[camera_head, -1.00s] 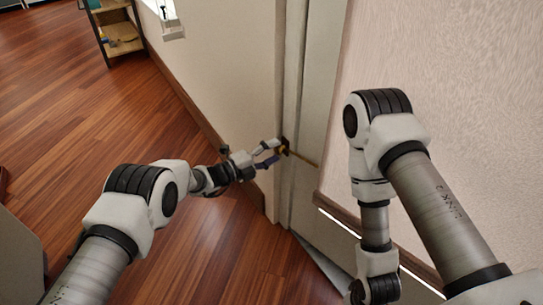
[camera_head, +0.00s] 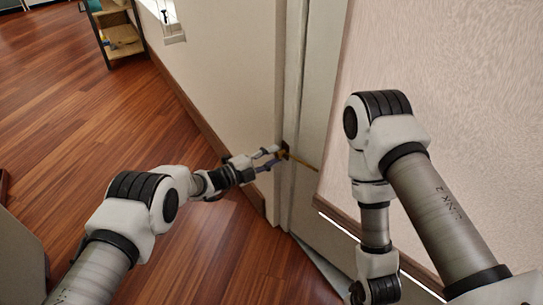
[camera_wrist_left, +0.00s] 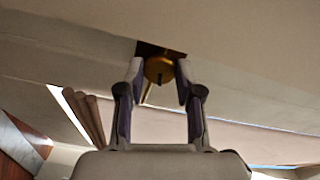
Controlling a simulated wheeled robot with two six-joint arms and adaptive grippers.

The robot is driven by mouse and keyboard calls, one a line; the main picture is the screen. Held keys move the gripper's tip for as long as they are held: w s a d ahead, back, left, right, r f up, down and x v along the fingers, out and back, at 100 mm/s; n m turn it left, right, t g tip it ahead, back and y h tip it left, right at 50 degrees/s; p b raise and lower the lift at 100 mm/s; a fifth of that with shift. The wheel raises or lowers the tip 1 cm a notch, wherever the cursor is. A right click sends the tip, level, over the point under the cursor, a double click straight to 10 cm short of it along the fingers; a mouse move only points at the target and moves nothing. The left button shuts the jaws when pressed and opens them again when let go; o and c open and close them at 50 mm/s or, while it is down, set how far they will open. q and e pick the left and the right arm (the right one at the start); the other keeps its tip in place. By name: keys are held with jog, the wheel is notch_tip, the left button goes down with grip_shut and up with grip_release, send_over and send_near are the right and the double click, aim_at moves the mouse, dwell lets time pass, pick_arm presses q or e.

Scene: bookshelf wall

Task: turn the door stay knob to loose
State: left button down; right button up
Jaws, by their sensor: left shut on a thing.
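The brass door stay knob (camera_wrist_left: 160,70) sits on a dark plate (camera_wrist_left: 147,48) in the left wrist view. The knob (camera_head: 284,153) also shows small at the door frame in the head view. A thin brass rod (camera_head: 304,163) runs from it to the right. My left gripper (camera_head: 276,157) is at the knob. In the left wrist view its two fingers (camera_wrist_left: 158,78) stand on either side of the knob and are shut on it. The fingertips partly hide the knob's sides. My right arm hangs at the right; its gripper is out of the frame.
The pale door and frame (camera_head: 292,205) stand upright beside a cream wall (camera_head: 230,70). A textured wall panel (camera_head: 450,70) is at the right. The wooden floor (camera_head: 90,110) is open at the left. A small shelf (camera_head: 120,38) stands far back.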

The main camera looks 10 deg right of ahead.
pick_arm(q)
jog(key=c, duration=0.8)
grip_release()
jog(key=v, duration=1.2)
